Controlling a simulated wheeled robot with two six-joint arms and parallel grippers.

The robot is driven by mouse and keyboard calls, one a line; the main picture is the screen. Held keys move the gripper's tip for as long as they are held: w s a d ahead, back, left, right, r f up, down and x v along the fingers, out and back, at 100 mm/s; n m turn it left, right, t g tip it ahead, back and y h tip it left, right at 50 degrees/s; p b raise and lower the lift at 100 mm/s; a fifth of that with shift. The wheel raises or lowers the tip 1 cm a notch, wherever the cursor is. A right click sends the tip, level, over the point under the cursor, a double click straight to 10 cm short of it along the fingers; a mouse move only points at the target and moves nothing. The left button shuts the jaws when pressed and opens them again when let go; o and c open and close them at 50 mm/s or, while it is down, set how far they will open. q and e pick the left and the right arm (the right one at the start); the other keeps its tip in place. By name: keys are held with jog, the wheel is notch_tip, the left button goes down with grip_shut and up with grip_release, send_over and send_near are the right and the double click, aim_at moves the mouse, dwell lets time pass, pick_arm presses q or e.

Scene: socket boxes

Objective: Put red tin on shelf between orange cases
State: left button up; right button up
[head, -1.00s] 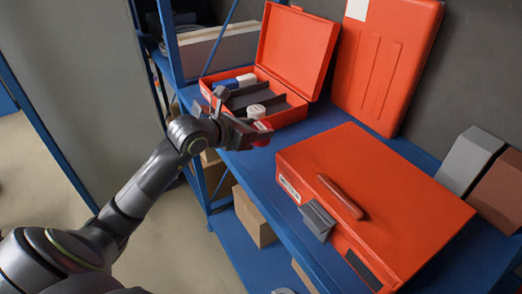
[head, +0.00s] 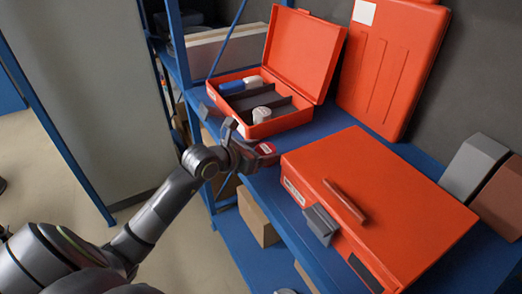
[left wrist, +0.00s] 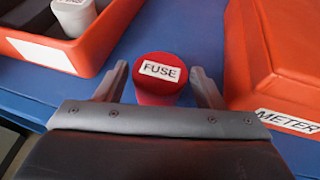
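The red tin (head: 265,149), labelled FUSE, stands upright on the blue shelf between the two orange cases; it also shows in the left wrist view (left wrist: 160,88). My left gripper (head: 250,146) is around the tin, one finger on each side, with a narrow gap visible at both sides. The open orange case (head: 293,123) lies behind it, holding a white-capped tin (head: 262,114) and a blue item (head: 231,87). The closed orange case (head: 375,190), labelled METER in the wrist view (left wrist: 285,55), lies in front at right. My right gripper is not in view.
Another orange case (head: 390,65) stands upright at the back wall. Grey (head: 472,163) and brown (head: 502,192) blocks stand at the right. A cardboard box (head: 258,220) is on the lower shelf. The blue shelf (left wrist: 207,30) has a narrow bare strip between the cases.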

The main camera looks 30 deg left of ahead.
pick_arm(q)
jog(key=shift+o, duration=0.9)
jog(key=shift+r, duration=0.15)
jog(key=v, duration=1.2)
